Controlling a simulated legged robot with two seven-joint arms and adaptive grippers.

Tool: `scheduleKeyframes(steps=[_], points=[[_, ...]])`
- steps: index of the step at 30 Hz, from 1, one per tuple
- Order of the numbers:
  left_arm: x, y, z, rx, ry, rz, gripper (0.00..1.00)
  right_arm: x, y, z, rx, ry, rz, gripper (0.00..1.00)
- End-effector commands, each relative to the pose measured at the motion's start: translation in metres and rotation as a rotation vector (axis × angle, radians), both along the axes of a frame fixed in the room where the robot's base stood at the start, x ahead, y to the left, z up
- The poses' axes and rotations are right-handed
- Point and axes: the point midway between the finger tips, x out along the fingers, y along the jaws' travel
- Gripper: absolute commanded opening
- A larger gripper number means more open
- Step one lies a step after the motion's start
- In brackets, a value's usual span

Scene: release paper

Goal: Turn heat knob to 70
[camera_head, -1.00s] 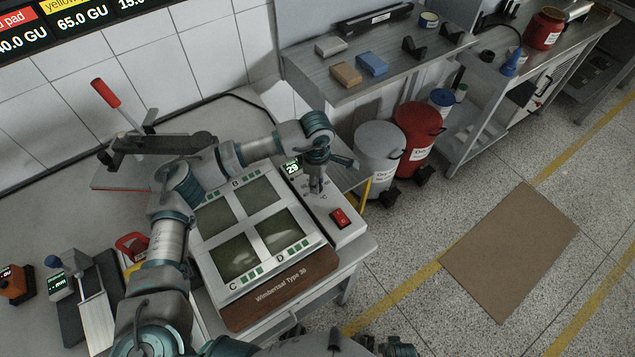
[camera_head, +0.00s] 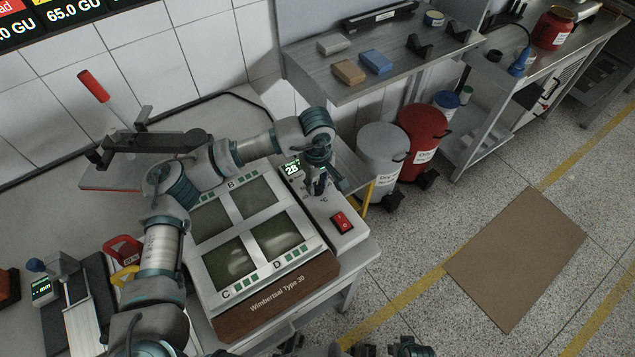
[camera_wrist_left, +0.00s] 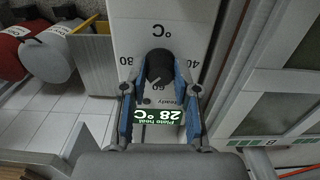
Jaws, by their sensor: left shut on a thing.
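The heat knob (camera_wrist_left: 158,66) is a dark round knob on the white control panel (camera_wrist_left: 135,35), with 80, 60 and 40 printed around it. Its white mark lies close to the 60. My left gripper (camera_wrist_left: 158,78) is shut on the knob, a blue-edged finger on each side. In the head view my left gripper (camera_head: 318,186) points down at the panel and hides the knob. The plate heat display (camera_wrist_left: 158,116) reads 28 °C. The heating device (camera_head: 280,294) has several dark plates. Dark parts at the bottom edge may belong to my right gripper (camera_head: 410,347); its jaws are unclear.
A red switch (camera_head: 340,222) sits on the panel near my left gripper. Grey (camera_head: 380,155) and red (camera_head: 422,140) bins stand right of the bench. A metal shelf (camera_head: 340,92) holds blocks behind. A red-handled tool (camera_head: 93,86) stands at the left.

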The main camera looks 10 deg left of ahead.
Motion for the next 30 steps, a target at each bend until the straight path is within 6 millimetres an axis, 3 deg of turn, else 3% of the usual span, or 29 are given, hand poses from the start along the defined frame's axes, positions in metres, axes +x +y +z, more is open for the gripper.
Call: scheduleKeyframes(steps=[14,15,18,26,30], points=[[0.0019,0.0008,0.0017,-0.001,-0.007,-0.011,0.0,0.0,-0.0005,0.0021,-0.001,0.003,-0.001,0.4],[0.0019,0.0008,0.0017,-0.001,-0.007,-0.011,0.35,0.0,-0.0006,0.0021,-0.001,0.003,-0.001,0.4],[0.0016,0.0007,0.0015,-0.001,-0.006,-0.011,0.55,-0.0001,-0.0006,0.002,-0.001,0.003,-0.001,0.4],[0.0001,0.0003,0.0014,-0.001,-0.004,-0.013,0.55,0.0007,0.0002,0.0022,0.001,0.0,0.0,0.4],[0.0007,-0.0001,0.0104,-0.002,-0.005,-0.013,0.55,-0.0004,0.0004,0.003,0.001,-0.003,0.001,0.4]])
